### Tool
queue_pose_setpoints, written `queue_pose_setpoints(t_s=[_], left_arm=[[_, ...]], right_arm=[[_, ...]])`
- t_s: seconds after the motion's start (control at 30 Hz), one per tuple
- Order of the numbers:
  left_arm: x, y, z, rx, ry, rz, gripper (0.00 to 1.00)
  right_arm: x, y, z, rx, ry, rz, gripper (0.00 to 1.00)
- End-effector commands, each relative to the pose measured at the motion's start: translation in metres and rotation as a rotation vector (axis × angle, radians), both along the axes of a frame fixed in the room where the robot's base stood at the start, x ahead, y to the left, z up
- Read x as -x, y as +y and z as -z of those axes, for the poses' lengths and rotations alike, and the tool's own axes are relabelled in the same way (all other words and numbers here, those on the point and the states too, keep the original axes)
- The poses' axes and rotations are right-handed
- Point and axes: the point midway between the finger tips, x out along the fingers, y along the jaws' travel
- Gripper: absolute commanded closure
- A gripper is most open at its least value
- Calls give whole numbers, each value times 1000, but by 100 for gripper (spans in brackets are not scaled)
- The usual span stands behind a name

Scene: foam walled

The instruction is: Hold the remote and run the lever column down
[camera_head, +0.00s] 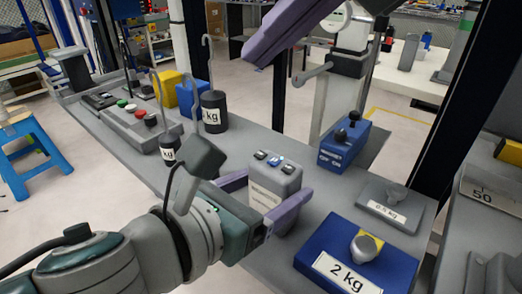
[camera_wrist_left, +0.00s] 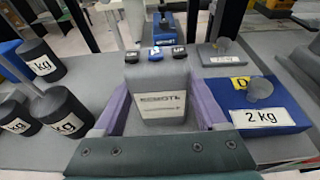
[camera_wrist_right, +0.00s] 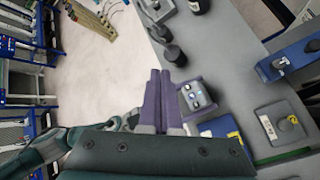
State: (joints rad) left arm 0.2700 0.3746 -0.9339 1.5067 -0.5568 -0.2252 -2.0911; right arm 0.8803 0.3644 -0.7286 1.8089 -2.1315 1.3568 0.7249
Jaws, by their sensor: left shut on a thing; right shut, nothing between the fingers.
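The remote (camera_head: 274,178) is a grey box with a printed label and small buttons on top. It stands upright between the purple fingers of my left gripper (camera_head: 268,196), which is shut on it over the bench. The left wrist view shows the remote (camera_wrist_left: 160,92) with a finger on each side. A pale column (camera_head: 345,70) with a grey side lever (camera_head: 313,74) rises beyond the bench edge and looks like the lever column. My right gripper (camera_head: 256,50) is shut and empty, raised left of the column's top.
A blue 2 kg block (camera_head: 320,250), a grey weight plate (camera_head: 392,205) and a blue box with black knobs (camera_head: 342,150) lie right of the remote. Hooked black weights (camera_head: 213,112) and a button panel (camera_head: 138,125) are at the left. A dark post (camera_head: 455,110) stands at right.

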Motion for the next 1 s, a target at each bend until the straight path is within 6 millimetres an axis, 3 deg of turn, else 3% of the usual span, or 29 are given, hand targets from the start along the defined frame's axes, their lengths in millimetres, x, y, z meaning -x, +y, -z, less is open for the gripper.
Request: queue_pose_setpoints(t_s=[0.43, 1.0], left_arm=[[0, 0, 0, -1, 1, 0, 89], [0, 0, 0, -1, 1, 0, 89]], right_arm=[[0, 0, 8, -1, 4, 2, 100], [0, 0, 79, 1, 4, 1, 100]])
